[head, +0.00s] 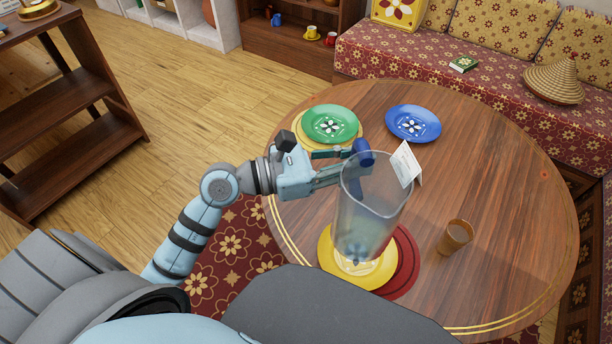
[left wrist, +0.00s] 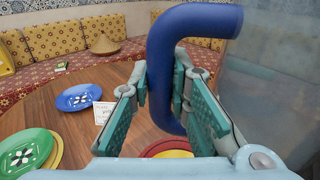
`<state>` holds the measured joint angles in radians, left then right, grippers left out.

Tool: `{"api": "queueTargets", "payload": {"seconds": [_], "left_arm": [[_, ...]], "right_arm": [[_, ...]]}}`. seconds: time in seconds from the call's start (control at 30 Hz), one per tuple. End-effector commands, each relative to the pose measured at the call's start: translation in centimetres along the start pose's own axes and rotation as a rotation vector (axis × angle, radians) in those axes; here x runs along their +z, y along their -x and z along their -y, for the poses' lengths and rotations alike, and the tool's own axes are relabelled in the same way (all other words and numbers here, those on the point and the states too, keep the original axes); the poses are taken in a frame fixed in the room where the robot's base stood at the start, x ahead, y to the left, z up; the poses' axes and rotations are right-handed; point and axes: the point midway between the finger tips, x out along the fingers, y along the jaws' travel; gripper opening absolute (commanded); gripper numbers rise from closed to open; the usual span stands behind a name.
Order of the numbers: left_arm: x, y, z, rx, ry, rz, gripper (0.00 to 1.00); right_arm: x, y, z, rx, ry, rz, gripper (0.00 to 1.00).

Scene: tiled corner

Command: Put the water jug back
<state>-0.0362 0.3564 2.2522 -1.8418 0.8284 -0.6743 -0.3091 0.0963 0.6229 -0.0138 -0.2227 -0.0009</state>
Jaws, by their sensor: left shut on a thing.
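The water jug (head: 374,212) is a clear, tall vessel with a blue handle (left wrist: 165,60). In the head view it appears upright, over or in front of a yellow plate (head: 326,262); I cannot tell whether its base touches anything. My left gripper (head: 358,164) is shut on the handle, with a finger on each side of it in the left wrist view (left wrist: 160,92). The jug's clear wall fills the right of the left wrist view. How much water it holds is unclear. My right gripper is out of view.
The table's right side is clear. A shelf (head: 60,105) stands at left.

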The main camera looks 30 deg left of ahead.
Motion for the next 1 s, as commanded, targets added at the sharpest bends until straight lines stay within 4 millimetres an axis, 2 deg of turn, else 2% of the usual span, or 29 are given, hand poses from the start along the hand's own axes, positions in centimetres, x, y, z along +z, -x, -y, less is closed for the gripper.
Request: {"api": "queueTargets", "payload": {"seconds": [0.03, 0.17, 0.23, 0.37, 0.5, 0.6, 0.7, 0.87, 1.0], "left_arm": [[1.8, -0.1, -1.2, 0.023, 0.005, 0.003, 0.0], [3.1, 0.0, -5.0, 0.111, 0.01, 0.004, 0.0], [3.5, 0.2, -7.5, 0.177, 0.014, 0.007, 0.0], [3.4, 1.4, -12.5, 0.328, 0.017, 0.016, 0.0], [2.0, 3.8, -17.6, 0.51, 0.014, 0.03, 0.0], [0.4, 5.8, -20.5, 0.64, 0.012, 0.033, 0.0], [-1.2, 7.8, -22.5, 0.747, 0.014, 0.025, 0.0], [-3.0, 9.8, -24.3, 0.855, 0.018, 0.003, 0.0], [-4.8, 10.4, -24.8, 0.888, 0.02, -0.003, 0.0]], "right_arm": [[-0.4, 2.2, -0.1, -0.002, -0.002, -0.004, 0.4], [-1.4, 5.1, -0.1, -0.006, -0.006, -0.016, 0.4], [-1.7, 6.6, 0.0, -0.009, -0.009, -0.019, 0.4], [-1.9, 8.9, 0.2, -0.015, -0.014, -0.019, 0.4], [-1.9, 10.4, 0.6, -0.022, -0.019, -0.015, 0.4], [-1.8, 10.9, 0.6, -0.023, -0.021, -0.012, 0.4], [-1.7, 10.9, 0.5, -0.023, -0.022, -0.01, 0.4], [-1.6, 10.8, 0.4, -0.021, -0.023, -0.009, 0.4], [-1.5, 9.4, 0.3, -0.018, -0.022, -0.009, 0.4]]}}
